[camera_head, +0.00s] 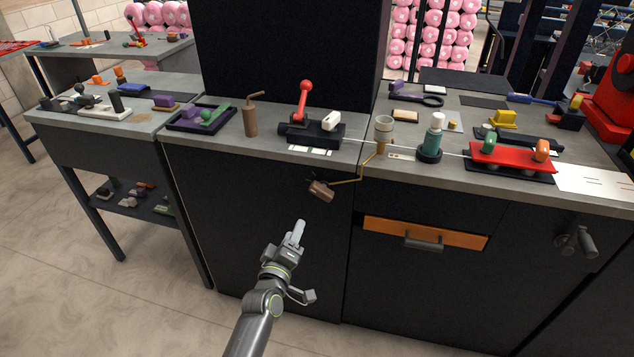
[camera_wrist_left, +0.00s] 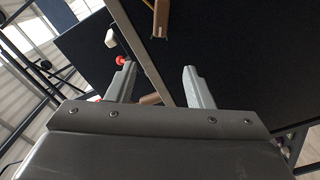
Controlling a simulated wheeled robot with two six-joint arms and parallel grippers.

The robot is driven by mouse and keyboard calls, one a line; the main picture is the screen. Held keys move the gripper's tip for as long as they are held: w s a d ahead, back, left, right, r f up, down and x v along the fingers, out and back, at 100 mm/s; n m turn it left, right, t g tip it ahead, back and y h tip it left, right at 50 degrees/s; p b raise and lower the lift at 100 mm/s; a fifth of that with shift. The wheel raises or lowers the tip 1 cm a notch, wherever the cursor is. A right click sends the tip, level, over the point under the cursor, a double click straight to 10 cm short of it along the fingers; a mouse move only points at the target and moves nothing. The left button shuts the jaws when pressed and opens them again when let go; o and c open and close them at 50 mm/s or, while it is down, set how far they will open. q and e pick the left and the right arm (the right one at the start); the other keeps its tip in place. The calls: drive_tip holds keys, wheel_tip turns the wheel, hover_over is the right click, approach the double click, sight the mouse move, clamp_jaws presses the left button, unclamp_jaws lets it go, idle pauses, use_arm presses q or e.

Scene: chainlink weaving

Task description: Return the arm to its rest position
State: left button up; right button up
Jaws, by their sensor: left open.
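My left gripper (camera_head: 297,232) is in front of the dark cabinet, below the counter's front edge, with its arm coming up from the bottom of the head view. In the left wrist view its two fingers (camera_wrist_left: 160,85) stand apart with nothing between them that they hold. The gripper is apart from the counter and from everything on it. My right gripper is not in view.
The grey counter (camera_head: 230,148) holds a red-knobbed lever (camera_head: 305,95), a brown bottle (camera_head: 250,119), a teal bottle (camera_head: 432,140) and a red tray (camera_head: 515,158). An orange drawer (camera_head: 385,227) is below. Floor at left is clear.

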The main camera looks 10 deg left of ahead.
use_arm(q)
drive_tip(key=s+a+f+m+g, duration=0.25)
drive_tip(key=s+f, duration=0.35)
drive_tip(key=f, duration=0.4)
drive_tip(key=s+a+f+m+g, duration=0.1)
drive_tip(key=s+f+g, duration=0.2)
drive_tip(key=s+f, duration=0.5)
drive_tip(key=s+a+f+m+g, duration=0.2)
drive_tip(key=s+f+g, duration=0.15)
drive_tip(key=f, duration=0.85)
drive_tip(key=s+a+f+m+g, duration=0.2)
drive_tip(key=s+f, duration=0.3)
drive_tip(key=s, duration=0.6)
drive_tip(key=s+a+f+m+g+y, duration=0.1)
drive_tip(key=s+a+f+g, duration=0.1)
drive_tip(key=s, duration=1)
drive_tip(key=s+a+f+m+g, duration=0.2)
drive_tip(key=s+f, duration=0.5)
drive_tip(key=s, duration=0.4)
drive_tip(key=shift+s+f+m+g+y, duration=0.3)
drive_tip(key=shift+m+g, duration=0.05)
drive_tip(key=shift+g, duration=0.55)
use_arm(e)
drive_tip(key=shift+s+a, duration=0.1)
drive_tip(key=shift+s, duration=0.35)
